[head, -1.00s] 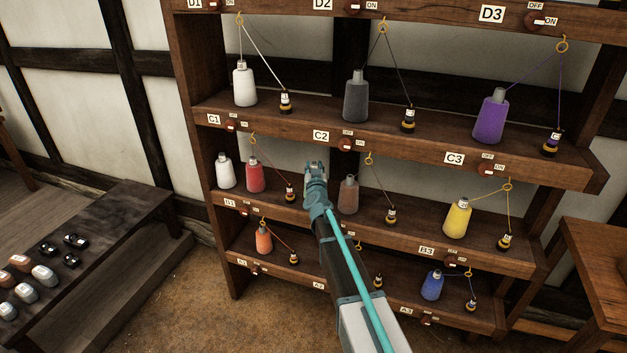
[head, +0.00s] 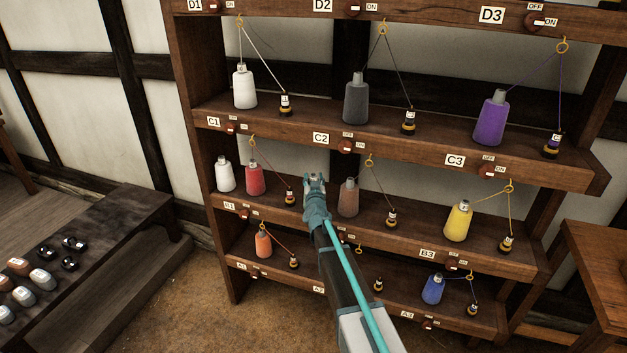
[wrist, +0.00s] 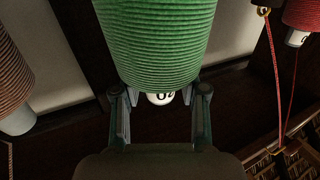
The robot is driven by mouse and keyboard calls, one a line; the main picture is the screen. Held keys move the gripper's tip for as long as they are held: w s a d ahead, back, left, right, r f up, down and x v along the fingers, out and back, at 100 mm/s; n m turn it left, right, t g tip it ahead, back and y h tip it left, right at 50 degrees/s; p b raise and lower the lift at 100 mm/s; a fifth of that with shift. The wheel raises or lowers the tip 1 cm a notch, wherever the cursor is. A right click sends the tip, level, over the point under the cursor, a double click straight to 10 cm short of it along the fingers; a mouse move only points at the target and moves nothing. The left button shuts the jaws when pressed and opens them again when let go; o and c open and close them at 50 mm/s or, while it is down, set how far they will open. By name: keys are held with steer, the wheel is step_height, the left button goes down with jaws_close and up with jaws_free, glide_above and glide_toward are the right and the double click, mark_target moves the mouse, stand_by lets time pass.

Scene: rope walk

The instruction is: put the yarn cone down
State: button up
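The green yarn cone (wrist: 155,45) fills the top middle of the wrist view, which looks upside down. Its pale nose (wrist: 160,98) shows between the fingers. My gripper (wrist: 160,95) has one finger on each side of the cone's narrow end, close against the yarn, and appears shut on it. In the head view my gripper (head: 315,182) is over the second shelf from the bottom, between the red cone (head: 254,179) and the brown cone (head: 348,199). The green cone is hidden there behind my gripper and arm. Whether its base touches the shelf (head: 410,229) does not show.
A white cone (head: 225,176) stands left of the red one. A thread runs from the red cone through an eyelet to a small bobbin (head: 290,196), close left of my gripper. The yellow cone (head: 458,221) is farther right. The shelf above (head: 300,126) lies close over this level.

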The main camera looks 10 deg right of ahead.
steer(key=shift+o, duration=0.5)
steer(key=shift+r, duration=0.2)
steer(key=s+a+b, duration=0.1)
steer(key=s, duration=1.1)
steer(key=s+a+f+n+g+y, duration=0.1)
steer(key=s+a+f+g+y, duration=0.3)
steer(key=f, duration=0.7)
steer(key=s+f+n+g+h, duration=0.1)
steer(key=s+f+g, duration=0.1)
steer(key=s+f, duration=0.6)
steer(key=s+f+g+y, duration=0.1)
steer(key=s+f+g, duration=0.6)
steer(key=s+f, duration=0.95)
steer(key=s+d+f+g, duration=0.1)
steer(key=s+f+g, duration=0.2)
steer(key=s, duration=0.9)
steer(key=s+d+f+g+h, duration=0.1)
steer(key=s+g, duration=0.4)
steer(key=s, duration=0.7)
steer(key=s+d+f+g+h, duration=0.1)
steer(key=s+d+f+g, duration=0.2)
steer(key=s, duration=0.9)
steer(key=shift+f+m+g, duration=0.4)
steer(key=shift+f, duration=0.4)
